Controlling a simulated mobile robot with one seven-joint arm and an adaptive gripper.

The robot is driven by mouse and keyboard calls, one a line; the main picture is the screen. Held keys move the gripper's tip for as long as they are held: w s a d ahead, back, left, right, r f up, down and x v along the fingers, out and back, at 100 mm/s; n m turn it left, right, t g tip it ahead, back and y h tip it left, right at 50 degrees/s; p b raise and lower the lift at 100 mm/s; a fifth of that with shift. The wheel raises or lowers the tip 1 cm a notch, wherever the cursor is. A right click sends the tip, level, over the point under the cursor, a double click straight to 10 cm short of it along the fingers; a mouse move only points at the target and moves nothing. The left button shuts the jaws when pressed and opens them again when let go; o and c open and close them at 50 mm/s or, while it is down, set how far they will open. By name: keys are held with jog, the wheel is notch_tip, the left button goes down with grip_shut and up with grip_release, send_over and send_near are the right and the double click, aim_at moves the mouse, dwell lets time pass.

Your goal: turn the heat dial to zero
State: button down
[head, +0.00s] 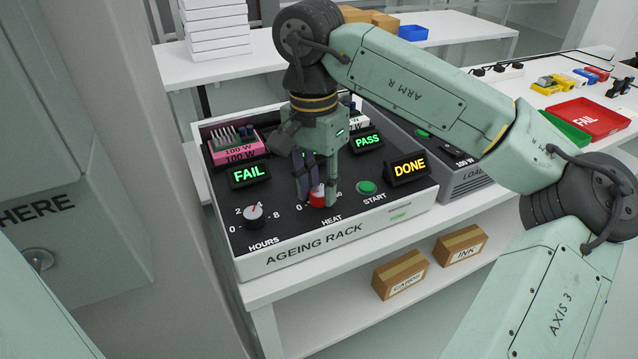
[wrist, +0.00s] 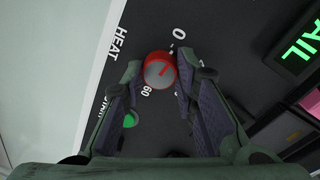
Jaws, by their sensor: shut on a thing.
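The heat dial (head: 317,198) is a red knob with a grey top, on the sloping black panel of the ageing rack above the word HEAT. My gripper (head: 318,193) points down over it, with its fingers closed on the dial's sides. In the wrist view the dial (wrist: 158,71) sits between the fingertips of my gripper (wrist: 160,72). A short red pointer line shows on its grey top; I cannot tell exactly which mark it points at. The 0 and 60 labels lie on either side of it. The fingers hide part of the scale in the head view.
The hours dial (head: 253,215) is to the left and the green start button (head: 367,187) close to the right. A lit FAIL sign (head: 249,174), PASS sign (head: 367,141) and DONE sign (head: 408,168) stand behind. Cardboard boxes (head: 400,274) lie on the lower shelf.

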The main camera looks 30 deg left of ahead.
aim_at(315, 190)
jog(key=shift+n, duration=0.6)
jog(key=c, duration=1.3)
grip_release()
jog(key=r, duration=1.2)
jog(key=shift+a, duration=0.35)
